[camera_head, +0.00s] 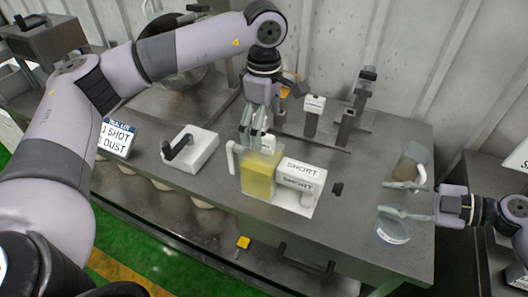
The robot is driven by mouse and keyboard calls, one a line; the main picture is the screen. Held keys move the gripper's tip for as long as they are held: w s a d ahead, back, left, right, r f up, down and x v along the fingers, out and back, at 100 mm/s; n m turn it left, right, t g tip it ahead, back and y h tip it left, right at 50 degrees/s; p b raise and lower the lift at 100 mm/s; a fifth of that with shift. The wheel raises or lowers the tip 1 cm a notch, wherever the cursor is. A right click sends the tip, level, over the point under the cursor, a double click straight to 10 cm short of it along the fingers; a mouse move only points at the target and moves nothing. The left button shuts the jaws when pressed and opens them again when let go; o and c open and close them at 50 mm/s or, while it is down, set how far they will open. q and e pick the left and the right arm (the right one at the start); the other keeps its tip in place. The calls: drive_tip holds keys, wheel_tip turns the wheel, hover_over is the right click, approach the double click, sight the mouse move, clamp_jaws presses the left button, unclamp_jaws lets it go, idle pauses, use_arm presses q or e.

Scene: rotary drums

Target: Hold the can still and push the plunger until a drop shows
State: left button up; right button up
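A clear box-shaped vessel with yellow contents (258,174) stands on the metal bench, with a white handle at its left side. No part clearly shows as a plunger, and I cannot tell whether this vessel is the can. My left gripper (252,146) points down at the vessel's top; its fingers overlap the rim, and their gap and any contact are unclear. My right gripper (384,198) is open and empty at the bench's right end, between a clear jug (408,163) with a white handle and a round clear container (393,231) with a label.
White blocks marked SHORT (302,172) stand right of the vessel. A white block with a black handle (189,150) and a sign (116,138) are to the left. Upright fixtures (313,116) line the back. The bench front (335,235) is fairly clear.

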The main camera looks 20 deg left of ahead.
sight(264, 157)
use_arm(q)
wheel_tip(264, 157, down, 11)
drive_tip(key=shift+r, duration=0.15)
drive_tip(key=shift+c, duration=0.2)
drive_tip(key=c, duration=1.6)
drive_tip(key=shift+c, duration=0.2)
use_arm(e)
drive_tip(key=shift+f, duration=0.15)
drive_tip(key=shift+c, duration=0.3)
use_arm(q)
drive_tip(key=shift+s, duration=0.1)
use_arm(e)
drive_tip(key=shift+s, duration=0.1)
clamp_jaws()
use_arm(q)
drive_tip(key=shift+f, duration=0.2)
drive_tip(key=shift+s+f, duration=0.1)
